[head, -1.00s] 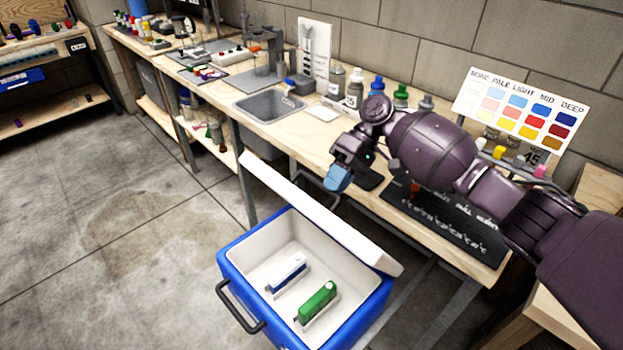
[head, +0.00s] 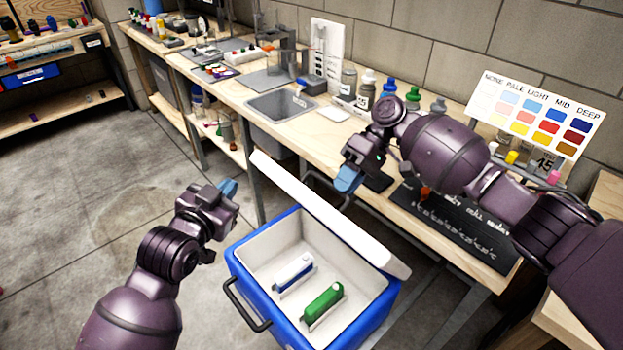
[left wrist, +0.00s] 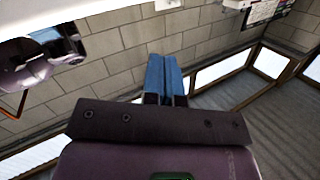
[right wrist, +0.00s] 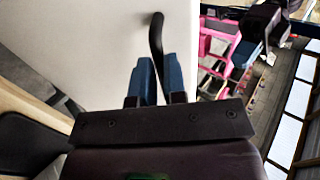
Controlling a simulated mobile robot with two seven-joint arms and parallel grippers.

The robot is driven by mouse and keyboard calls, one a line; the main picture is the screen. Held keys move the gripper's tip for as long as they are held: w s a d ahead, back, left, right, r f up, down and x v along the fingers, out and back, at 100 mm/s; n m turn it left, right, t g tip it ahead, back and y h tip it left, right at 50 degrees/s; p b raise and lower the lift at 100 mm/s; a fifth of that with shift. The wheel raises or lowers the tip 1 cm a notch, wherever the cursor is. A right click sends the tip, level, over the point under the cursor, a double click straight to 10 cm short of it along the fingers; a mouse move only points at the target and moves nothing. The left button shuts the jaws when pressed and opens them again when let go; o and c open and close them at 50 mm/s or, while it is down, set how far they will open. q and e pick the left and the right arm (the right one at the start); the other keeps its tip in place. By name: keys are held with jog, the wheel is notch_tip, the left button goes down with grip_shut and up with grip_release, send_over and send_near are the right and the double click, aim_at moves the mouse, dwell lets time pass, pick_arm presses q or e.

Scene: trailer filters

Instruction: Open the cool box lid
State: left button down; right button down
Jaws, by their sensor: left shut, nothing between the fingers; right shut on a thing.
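The blue cool box (head: 243,273) stands open on the floor. Its white lid (head: 322,212) stands raised along the side nearest the bench. A white-and-blue carton (head: 293,272) and a green carton (head: 323,303) lie inside. My right gripper (head: 347,180) is behind the lid, shut on the dark lid handle (right wrist: 156,36), which the right wrist view shows against the white lid face. My left gripper (head: 229,189) is shut and empty, left of the lid's far end and apart from it; its closed blue fingers also show in the left wrist view (left wrist: 165,75).
The wooden bench (head: 225,93) with a sink (head: 282,105), bottles and a dark mat (head: 455,226) runs behind the box. A color chart (head: 535,112) stands at the right. The floor (head: 90,210) at the left is clear.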

aim_at(317, 175)
pick_arm(q)
jog(key=w+d+r+m+g+h, duration=0.3)
jog(key=w+d+r+m, duration=0.1)
jog(key=d+r+m, duration=0.55)
jog(key=s+d+f+m+g+y, duration=0.15)
jog(key=s+f+m+g, duration=0.35)
jog(key=m, duration=0.6)
jog(key=shift+g, duration=0.6)
jog(key=x, duration=0.7)
jog(key=w+a+x, duration=0.1)
jog(key=x, duration=0.2)
jog(key=shift+w+f, duration=0.15)
jog(key=shift+f, duration=0.2)
jog(key=shift+d+r, duration=0.1)
jog(key=shift+w+d+r+g+y, duration=0.2)
jog(key=shift+w+d+g+y, duration=0.1)
jog(key=shift+w+d+y, duration=0.2)
